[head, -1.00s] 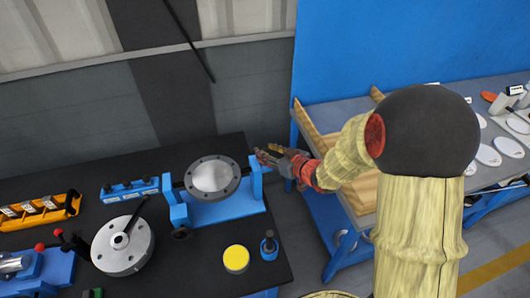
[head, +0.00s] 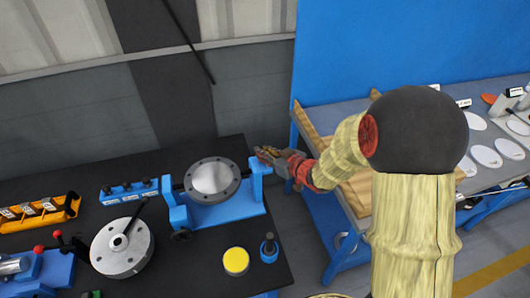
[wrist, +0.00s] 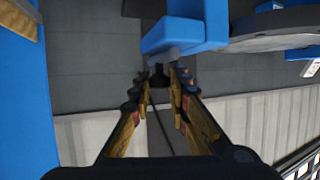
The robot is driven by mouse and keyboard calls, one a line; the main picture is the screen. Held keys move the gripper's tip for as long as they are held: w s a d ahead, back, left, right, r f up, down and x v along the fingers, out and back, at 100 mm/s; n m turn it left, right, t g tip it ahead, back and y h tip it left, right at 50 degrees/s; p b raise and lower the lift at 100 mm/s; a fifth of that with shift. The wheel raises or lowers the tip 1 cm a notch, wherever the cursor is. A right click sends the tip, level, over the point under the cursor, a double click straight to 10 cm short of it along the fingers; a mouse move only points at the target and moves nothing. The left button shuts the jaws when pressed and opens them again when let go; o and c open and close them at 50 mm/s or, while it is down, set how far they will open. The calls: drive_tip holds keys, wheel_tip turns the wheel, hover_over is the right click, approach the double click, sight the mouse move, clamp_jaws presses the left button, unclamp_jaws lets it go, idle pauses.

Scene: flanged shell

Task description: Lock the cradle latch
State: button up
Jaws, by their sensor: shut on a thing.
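The blue cradle (head: 232,209) stands on the black bench and bears a grey round flanged shell (head: 212,179). Its right upright (head: 257,180) shows at the shell's right side, and a blue block of it (wrist: 186,32) shows in the wrist view. A small dark part, the cradle latch's knob (wrist: 158,76), sticks out below a grey piece there. My gripper (wrist: 158,88) has its fingers closed on this knob from both sides. In the head view my gripper (head: 263,156) is at the right upright's outer side, and the knob is hidden by the fingers.
A yellow-topped round pot (head: 236,260) and a blue holder with a dark peg (head: 269,248) stand in front of the cradle. A grey flanged disc (head: 122,247) lies to its left. A wooden-edged table (head: 358,190) stands to the right, beyond a gap.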

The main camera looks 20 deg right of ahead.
clamp_jaws()
drive_tip(key=s, duration=0.3)
drive_tip(key=shift+s+p, duration=0.2)
drive_tip(key=shift+p, duration=0.15)
drive_tip(key=o, duration=0.8)
unclamp_jaws()
drive_tip(key=shift+s, duration=0.1)
